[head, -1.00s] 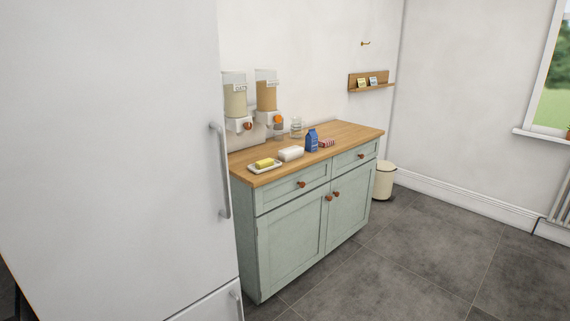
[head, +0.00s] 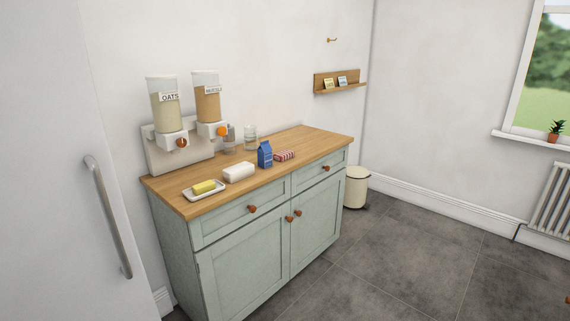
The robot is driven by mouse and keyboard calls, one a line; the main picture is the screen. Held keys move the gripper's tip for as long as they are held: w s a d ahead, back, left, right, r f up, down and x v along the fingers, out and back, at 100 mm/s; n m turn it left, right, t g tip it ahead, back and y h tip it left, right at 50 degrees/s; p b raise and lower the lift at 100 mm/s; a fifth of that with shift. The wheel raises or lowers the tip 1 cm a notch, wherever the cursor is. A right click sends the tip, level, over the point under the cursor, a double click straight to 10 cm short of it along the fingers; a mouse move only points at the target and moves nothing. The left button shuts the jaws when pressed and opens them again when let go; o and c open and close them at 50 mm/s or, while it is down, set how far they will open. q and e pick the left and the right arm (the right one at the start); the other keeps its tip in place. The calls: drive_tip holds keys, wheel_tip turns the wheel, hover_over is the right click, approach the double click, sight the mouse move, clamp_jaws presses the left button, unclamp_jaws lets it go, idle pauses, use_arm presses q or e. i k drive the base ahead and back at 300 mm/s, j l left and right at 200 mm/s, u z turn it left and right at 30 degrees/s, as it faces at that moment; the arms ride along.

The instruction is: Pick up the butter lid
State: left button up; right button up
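A white butter lid (head: 239,172) sits on the wooden worktop of the green cabinet, near its front edge. To its left, a yellow block of butter (head: 204,187) lies on a white butter dish (head: 191,197), uncovered. The lid stands apart from the dish, beside it. Neither of my grippers shows in the head view.
A blue carton (head: 265,155) and a red-and-white striped item (head: 285,155) stand right of the lid. Oats (head: 165,108) and muesli (head: 207,100) dispensers and glass jars (head: 250,137) are behind. A fridge (head: 70,180) fills the left. The worktop's right end (head: 315,140) and the floor (head: 400,250) are clear.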

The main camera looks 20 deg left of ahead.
sight(233, 173)
drive_tip(key=i+l, duration=0.1)
drive_tip(key=i, duration=1.25)
drive_tip(key=i+l+u, duration=0.2)
drive_tip(key=i+u, duration=0.2)
drive_tip(key=i+l+u, duration=0.35)
drive_tip(key=i, duration=0.25)
drive_tip(key=i+l+u, duration=0.25)
drive_tip(key=u, duration=0.2)
drive_tip(key=i+l+u, duration=0.25)
drive_tip(key=l+u, duration=0.2)
drive_tip(key=i+l+u, duration=0.25)
drive_tip(key=l+u, duration=0.25)
drive_tip(key=l, duration=0.2)
drive_tip(key=i+l+u, duration=0.1)
drive_tip(key=l+u, duration=0.15)
drive_tip(key=l, duration=0.15)
